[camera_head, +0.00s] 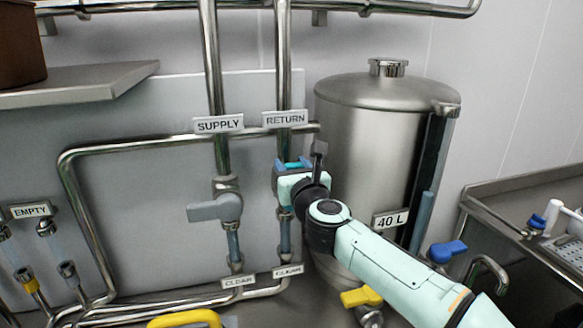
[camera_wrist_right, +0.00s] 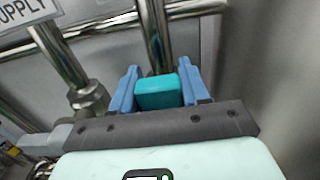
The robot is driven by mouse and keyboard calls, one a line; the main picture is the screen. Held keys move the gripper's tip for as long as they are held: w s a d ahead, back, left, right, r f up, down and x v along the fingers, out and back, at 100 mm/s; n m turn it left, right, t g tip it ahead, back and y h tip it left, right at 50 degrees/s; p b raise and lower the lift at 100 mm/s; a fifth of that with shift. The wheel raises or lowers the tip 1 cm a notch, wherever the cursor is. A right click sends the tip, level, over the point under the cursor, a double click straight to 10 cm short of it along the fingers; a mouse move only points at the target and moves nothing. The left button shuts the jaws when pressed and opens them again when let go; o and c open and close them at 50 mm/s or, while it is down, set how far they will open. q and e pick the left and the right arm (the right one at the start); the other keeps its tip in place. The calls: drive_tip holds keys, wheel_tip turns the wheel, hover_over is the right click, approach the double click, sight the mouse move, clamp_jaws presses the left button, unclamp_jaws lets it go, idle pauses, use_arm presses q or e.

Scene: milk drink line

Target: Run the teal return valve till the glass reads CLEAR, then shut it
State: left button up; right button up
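The teal return valve handle (camera_head: 291,164) is on the pipe under the RETURN plate (camera_head: 284,119). My right gripper (camera_wrist_right: 158,92) is at this valve, its blue fingers on either side of the teal handle (camera_wrist_right: 158,93). The handle fills the space between them, so the gripper looks shut on it. The gripper hides most of the valve body in the head view. Below it, the return sight glass (camera_head: 285,236) looks pale blue-grey. The small plate under it (camera_head: 288,271) appears to read CLEAR. My left gripper is not in view.
The grey-handled supply valve (camera_head: 216,208) is close on the left, with its own glass (camera_head: 233,245) and plate (camera_head: 238,281). A steel tank (camera_head: 370,140) marked 40 L stands just right. Blue (camera_head: 447,251) and yellow (camera_head: 361,297) handles are low near my right arm.

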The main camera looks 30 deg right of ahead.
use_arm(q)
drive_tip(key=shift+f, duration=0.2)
use_arm(e)
drive_tip(key=shift+d, duration=0.1)
clamp_jaws()
drive_tip(key=m+b, duration=0.1)
drive_tip(key=d+m, duration=0.1)
drive_tip(key=shift+s+d+f+m+b, duration=0.2)
drive_tip(key=shift+m+b, duration=0.2)
drive_tip(key=m, duration=0.1)
drive_tip(key=d+m+b, duration=0.1)
drive_tip(key=shift+s+d+f+m, duration=0.2)
drive_tip(key=shift+f+m, duration=0.1)
use_arm(q)
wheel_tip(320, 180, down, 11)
drive_tip(key=b, duration=0.9)
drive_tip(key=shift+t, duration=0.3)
use_arm(e)
drive_tip(key=d+f+m, duration=0.3)
drive_tip(key=f+m, duration=0.3)
drive_tip(key=m, duration=0.6)
drive_tip(key=shift+s+d, duration=0.25)
drive_tip(key=shift+s, duration=0.15)
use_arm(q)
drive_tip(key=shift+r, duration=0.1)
use_arm(e)
drive_tip(key=shift+m, duration=0.4)
drive_tip(key=o, duration=1.2)
unclamp_jaws()
